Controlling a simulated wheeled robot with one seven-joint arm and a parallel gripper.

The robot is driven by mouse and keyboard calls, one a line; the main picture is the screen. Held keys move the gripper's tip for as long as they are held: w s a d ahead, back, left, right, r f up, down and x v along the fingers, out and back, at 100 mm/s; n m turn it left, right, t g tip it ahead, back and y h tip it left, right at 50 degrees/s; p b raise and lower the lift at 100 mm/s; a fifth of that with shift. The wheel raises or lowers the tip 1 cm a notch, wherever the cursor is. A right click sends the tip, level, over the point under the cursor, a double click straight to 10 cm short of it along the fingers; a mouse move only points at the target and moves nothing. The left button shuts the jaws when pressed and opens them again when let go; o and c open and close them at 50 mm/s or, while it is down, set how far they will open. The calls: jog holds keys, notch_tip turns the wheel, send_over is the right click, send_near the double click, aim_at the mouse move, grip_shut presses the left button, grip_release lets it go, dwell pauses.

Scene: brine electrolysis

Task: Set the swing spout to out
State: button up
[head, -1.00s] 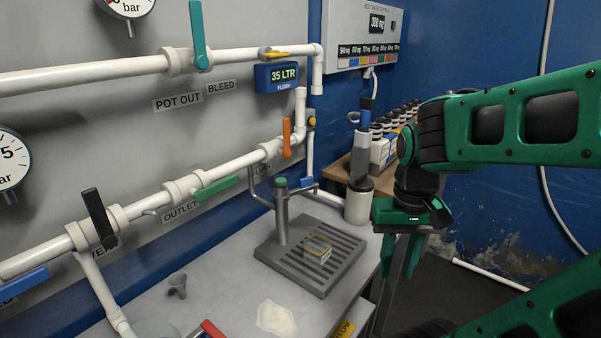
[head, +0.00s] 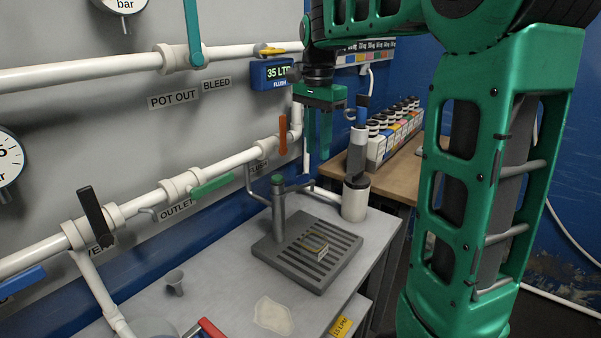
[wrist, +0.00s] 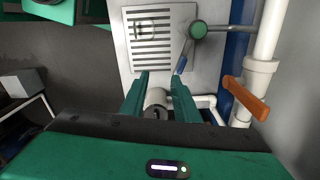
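The swing spout (head: 278,208) is a grey post with a green cap on a slotted drain tray (head: 262,247). A short arm points right from its top in the head view, and a bent pipe joins it toward the wall. The wrist view shows the green cap (wrist: 198,29) from above, with the short arm ending in a blue tip (wrist: 181,65). My gripper (head: 318,160) is open and empty, pointing down above and behind the post, near the wall. In the wrist view my gripper (wrist: 160,75) has its right finger near the blue tip; contact cannot be told.
An orange valve handle (wrist: 246,98) is right of my fingers. Several bottles (head: 390,140) stand on the wooden bench.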

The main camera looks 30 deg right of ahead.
aim_at(302, 175)
jog(key=w+a+r+m, duration=0.1)
jog(key=w+m, duration=0.1)
jog(key=w, duration=0.3)
notch_tip(302, 175, down, 10)
jog(key=shift+s+a+f, duration=0.1)
jog(key=shift+f, duration=0.05)
dwell(0.3)
